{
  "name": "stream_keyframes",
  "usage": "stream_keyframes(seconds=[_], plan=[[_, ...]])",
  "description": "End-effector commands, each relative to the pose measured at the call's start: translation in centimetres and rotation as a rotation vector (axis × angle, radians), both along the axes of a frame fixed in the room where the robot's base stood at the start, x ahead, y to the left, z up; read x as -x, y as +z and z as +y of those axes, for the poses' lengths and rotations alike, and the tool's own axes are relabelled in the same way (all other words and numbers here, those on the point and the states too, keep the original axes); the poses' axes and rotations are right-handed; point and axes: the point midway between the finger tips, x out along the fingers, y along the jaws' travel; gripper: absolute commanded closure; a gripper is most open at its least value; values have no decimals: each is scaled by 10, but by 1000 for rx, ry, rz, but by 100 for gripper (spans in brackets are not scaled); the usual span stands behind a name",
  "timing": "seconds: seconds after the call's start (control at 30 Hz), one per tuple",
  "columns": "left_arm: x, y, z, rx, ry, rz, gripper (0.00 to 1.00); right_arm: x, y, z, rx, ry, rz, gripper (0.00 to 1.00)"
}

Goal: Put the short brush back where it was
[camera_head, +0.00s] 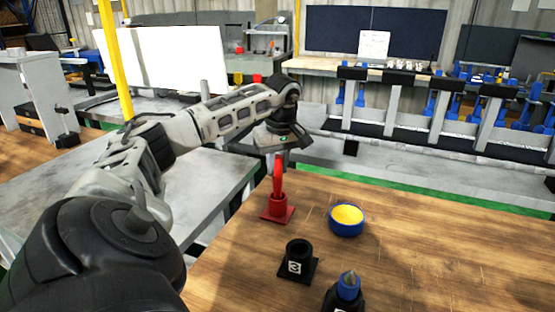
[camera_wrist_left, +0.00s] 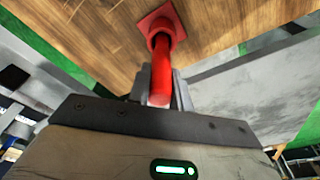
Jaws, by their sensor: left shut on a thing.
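A red brush handle (camera_head: 278,178) stands upright at the back left edge of the wooden table. Its lower end meets a red holder (camera_head: 278,209) with a square base; how deep it sits in the holder I cannot tell. My left gripper (camera_head: 278,158) is above it, shut on the top of the handle. In the left wrist view the red handle (camera_wrist_left: 160,85) lies between the grey fingers and lines up with the red holder (camera_wrist_left: 162,28). Bristles are hidden. My right gripper is not in view.
A blue bowl with yellow contents (camera_head: 346,221) stands right of the red holder. A black holder marked 3 (camera_head: 298,262) and a blue-topped black object (camera_head: 347,290) are nearer. The wooden table (camera_head: 450,250) is clear on the right.

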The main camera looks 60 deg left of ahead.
Motion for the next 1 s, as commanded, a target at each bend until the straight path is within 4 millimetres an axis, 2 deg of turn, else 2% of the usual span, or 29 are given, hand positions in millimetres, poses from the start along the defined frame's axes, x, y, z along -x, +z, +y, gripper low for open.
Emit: stream_keyframes(seconds=[0.17, 0.2, 0.27, 0.3, 0.53, 0.67, 0.77, 1.0], plan=[[0, -2, 0, 0, 0, 0, 100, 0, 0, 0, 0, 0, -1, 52], [0, -3, 0, 0, 0, 1, 77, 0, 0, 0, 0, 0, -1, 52], [0, -2, 0, 0, 0, 0, 60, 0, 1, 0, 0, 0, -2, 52], [0, -2, 0, 0, 0, 0, 57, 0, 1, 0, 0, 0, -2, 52], [0, -2, 0, 0, 0, 0, 57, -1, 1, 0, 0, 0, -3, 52], [-1, 5, -1, 0, 0, -3, 57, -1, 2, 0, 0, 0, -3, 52], [-1, 20, -3, 0, -2, -6, 57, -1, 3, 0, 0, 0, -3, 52], [0, 73, -11, 0, -1, -7, 57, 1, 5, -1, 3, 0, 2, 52]])
